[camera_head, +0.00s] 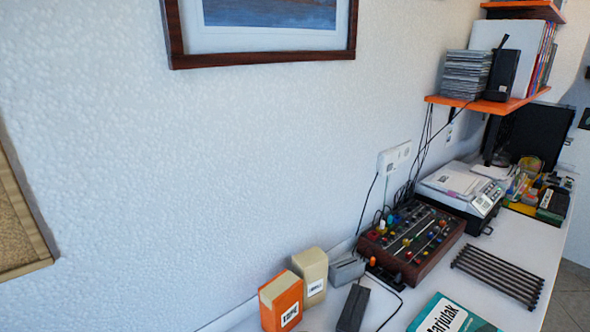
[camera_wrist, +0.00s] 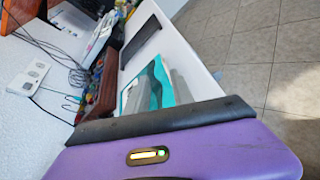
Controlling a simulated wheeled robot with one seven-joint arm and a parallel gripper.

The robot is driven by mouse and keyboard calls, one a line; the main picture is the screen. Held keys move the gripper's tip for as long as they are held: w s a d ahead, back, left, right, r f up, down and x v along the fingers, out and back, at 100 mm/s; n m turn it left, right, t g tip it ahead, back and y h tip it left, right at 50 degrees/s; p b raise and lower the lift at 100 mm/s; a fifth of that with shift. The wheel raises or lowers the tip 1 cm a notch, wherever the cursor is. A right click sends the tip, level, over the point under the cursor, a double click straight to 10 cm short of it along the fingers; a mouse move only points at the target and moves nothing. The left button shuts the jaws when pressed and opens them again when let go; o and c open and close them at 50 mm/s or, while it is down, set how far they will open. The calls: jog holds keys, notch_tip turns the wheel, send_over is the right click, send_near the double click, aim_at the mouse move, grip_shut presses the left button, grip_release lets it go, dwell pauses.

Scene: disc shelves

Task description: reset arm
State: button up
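The task names only my arm. My gripper's fingers show in neither the head view nor the wrist view, so I cannot see whether they are open or shut. The head view shows no part of my arm. The wrist view looks along a white desk (camera_wrist: 190,48), turned on its side in the picture. The same desk (camera_head: 415,289) runs along the wall in the head view.
The desk holds an orange box (camera_head: 281,301), a cream box (camera_head: 311,270), a mixer (camera_head: 412,243), a teal book (camera_head: 450,318), a dark rack (camera_head: 499,272) and a printer-like machine (camera_head: 460,190). An orange shelf (camera_head: 489,103) hangs above. Tiled floor (camera_wrist: 245,45) lies open beside the desk.

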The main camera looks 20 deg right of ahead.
jog(key=a+r+m+t+y, duration=0.1)
jog(key=a+r+m+t, duration=0.1)
jog(key=a, duration=0.3)
jog(key=a+r+m+t+y, duration=0.2)
jog(key=a+m+t, duration=0.1)
jog(key=a+m, duration=0.2)
jog(key=a+r+m+t+y, duration=0.2)
jog(key=a+m+t, duration=0.1)
jog(key=a, duration=0.4)
jog(key=shift+w+a+r+m, duration=0.1)
jog(key=shift+w+m, duration=0.2)
jog(key=shift+m, duration=0.1)
jog(key=s+a+r+m+y, duration=0.2)
jog(key=s+a+m+y, duration=0.1)
jog(key=s+a, duration=0.4)
jog(key=s+a+r+m+y, duration=0.2)
jog(key=s+a+m+y, duration=0.1)
jog(key=s+a, duration=0.5)
jog(key=s+y, duration=0.1)
jog(key=s, duration=0.2)
jog(key=shift+s+a+r, duration=0.15)
jog(key=shift+s+r, duration=0.1)
jog(key=shift+r, duration=0.05)
